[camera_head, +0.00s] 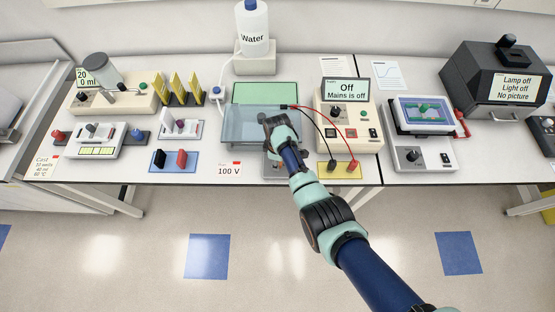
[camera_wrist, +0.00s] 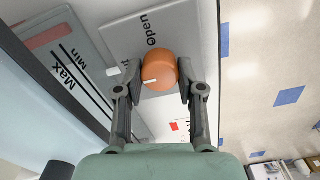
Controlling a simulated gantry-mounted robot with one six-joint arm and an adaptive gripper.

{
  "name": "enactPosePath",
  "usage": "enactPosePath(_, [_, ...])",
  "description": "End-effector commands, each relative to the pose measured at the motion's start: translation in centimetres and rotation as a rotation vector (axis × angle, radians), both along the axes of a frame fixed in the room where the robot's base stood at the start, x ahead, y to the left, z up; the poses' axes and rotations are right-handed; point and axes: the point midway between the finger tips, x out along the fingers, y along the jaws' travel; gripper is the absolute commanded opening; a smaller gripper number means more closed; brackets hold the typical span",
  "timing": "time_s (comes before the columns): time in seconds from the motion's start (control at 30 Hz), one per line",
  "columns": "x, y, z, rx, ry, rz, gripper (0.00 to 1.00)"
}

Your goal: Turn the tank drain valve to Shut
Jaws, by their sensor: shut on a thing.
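The tank drain valve is an orange round knob (camera_wrist: 161,72) with a short white pointer line, on a grey plate (camera_wrist: 125,32) in the wrist view. The pointer lies toward the left of that picture, on the tank side. The clear bluish tank (camera_head: 240,125) is in the head view, with "Max" and "Min" marks in the wrist view. My wrist hides the knob in the head view.
A power supply (camera_head: 348,118) reading "Off, Mains is off" stands right of the tank. Red and black leads (camera_head: 322,108) run close by my arm. A "100 V" card (camera_head: 229,169) lies at the bench's front edge. A water bottle (camera_head: 252,30) stands behind.

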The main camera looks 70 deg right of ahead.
Motion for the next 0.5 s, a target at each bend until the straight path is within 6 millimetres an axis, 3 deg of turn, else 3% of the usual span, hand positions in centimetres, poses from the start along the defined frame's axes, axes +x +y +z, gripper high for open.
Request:
enactPosePath(0.1, [0.04, -0.02, 0.06, -0.001, 0.0, 0.001, 0.03])
enactPosePath(0.13, [0.04, -0.02, 0.06, -0.001, 0.0, 0.001, 0.41])
enactPosePath(0.27, [0.03, -0.01, 0.05, -0.001, 0.0, 0.001, 0.63])
enactPosePath(0.5, [0.01, 0.0, 0.02, 0.0, 0.0, 0.0, 0.63])
